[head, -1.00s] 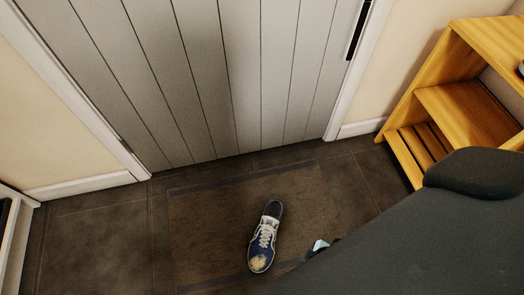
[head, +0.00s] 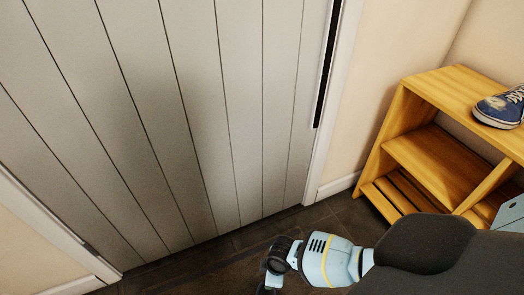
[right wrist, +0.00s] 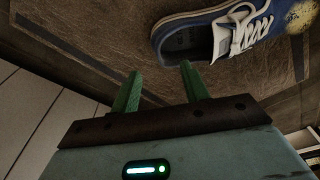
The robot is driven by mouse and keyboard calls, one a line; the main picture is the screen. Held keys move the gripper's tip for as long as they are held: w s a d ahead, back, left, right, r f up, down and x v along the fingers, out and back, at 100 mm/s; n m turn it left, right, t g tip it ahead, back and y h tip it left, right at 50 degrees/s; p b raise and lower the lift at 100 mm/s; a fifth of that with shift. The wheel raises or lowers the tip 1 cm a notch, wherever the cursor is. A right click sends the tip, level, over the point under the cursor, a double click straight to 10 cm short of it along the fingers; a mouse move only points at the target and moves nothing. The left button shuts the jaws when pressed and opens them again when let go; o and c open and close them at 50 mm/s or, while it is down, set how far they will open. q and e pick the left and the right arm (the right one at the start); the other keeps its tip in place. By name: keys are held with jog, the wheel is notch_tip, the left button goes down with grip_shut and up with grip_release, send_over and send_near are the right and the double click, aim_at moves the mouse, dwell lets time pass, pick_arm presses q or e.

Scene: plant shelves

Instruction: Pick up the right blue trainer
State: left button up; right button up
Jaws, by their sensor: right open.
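A blue trainer (right wrist: 270,25) with white laces and a worn, pale toe lies on a brown mat (right wrist: 95,40) in the right wrist view. Its open heel end faces my right gripper (right wrist: 160,85), whose two green fingers are apart with nothing between them. The fingertips are close to the heel, but I cannot tell whether they touch it. This trainer is not seen in the head view now. Another blue trainer (head: 500,107) stands on top of the wooden shelf unit at the right of the head view. My left gripper is not in view.
The wooden shelf unit (head: 432,160) stands against the wall at the right. A grey plank door (head: 190,110) with a white frame fills the left and middle. Dark floor tiles (head: 335,215) show in front of the door and the shelf unit.

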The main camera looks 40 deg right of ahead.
jog(key=shift+w+a+f+b, duration=0.15)
jog(key=shift+f+b, duration=0.85)
jog(key=shift+f, duration=0.6)
jog(key=shift+s+a+f+b, duration=0.15)
jog(key=shift+f+b, duration=0.8)
jog(key=shift+f, duration=0.6)
jog(key=shift+w, duration=0.1)
jog(key=shift+r, duration=0.1)
grip_shut()
notch_tip(320, 180, up, 10)
jog(key=p, duration=0.6)
